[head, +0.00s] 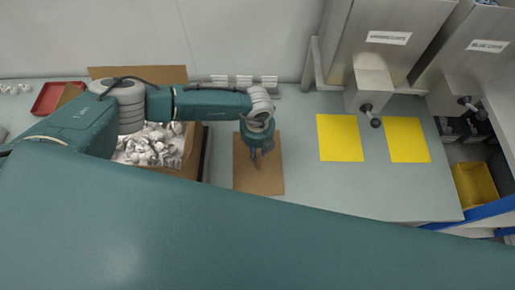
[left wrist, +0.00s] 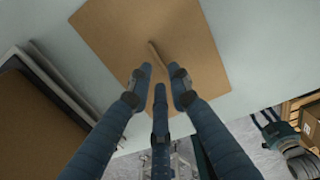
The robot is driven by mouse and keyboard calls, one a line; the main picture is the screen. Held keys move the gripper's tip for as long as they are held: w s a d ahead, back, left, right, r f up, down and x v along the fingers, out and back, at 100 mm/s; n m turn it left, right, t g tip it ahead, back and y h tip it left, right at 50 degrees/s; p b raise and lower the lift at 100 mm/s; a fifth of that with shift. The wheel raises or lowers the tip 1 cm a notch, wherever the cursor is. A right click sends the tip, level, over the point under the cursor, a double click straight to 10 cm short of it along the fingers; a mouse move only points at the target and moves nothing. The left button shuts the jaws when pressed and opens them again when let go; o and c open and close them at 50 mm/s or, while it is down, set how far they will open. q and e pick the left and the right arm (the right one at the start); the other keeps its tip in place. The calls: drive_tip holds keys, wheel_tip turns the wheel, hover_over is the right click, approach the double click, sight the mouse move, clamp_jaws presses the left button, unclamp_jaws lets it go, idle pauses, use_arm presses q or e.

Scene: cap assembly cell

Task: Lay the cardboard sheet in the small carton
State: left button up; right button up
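The brown cardboard sheet (head: 245,178) lies flat on the grey-green table, with a thin raised strip on it (left wrist: 157,56) in the left wrist view. My left gripper (head: 260,154) is over the sheet, pointing down. In the left wrist view its fingers (left wrist: 160,82) are spread and empty, with the strip just beyond the fingertips; I cannot tell if they touch it. An open cardboard carton (head: 190,150) full of white parts stands left of the sheet, partly hidden by my arm. I cannot identify the small carton for certain. My right gripper (left wrist: 268,118) shows small at the right, its fingers unclear.
Two yellow mats (head: 340,138) (head: 408,140) lie right of the sheet, below metal dispensers (head: 385,45). A red tray (head: 55,98) is at the far left. A yellow bin (head: 475,187) stands beyond the table's right end. A labelled box (left wrist: 312,125) sits on a rack.

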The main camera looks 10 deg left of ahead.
use_arm(q)
drive_tip(key=shift+f, duration=0.5)
wheel_tip(320, 180, down, 2)
drive_tip(key=shift+f+b, duration=0.15)
drive_tip(key=shift+b, duration=0.9)
drive_tip(key=shift+f+b, duration=1.15)
drive_tip(key=shift+f, duration=0.2)
drive_tip(key=shift+s, duration=0.1)
clamp_jaws()
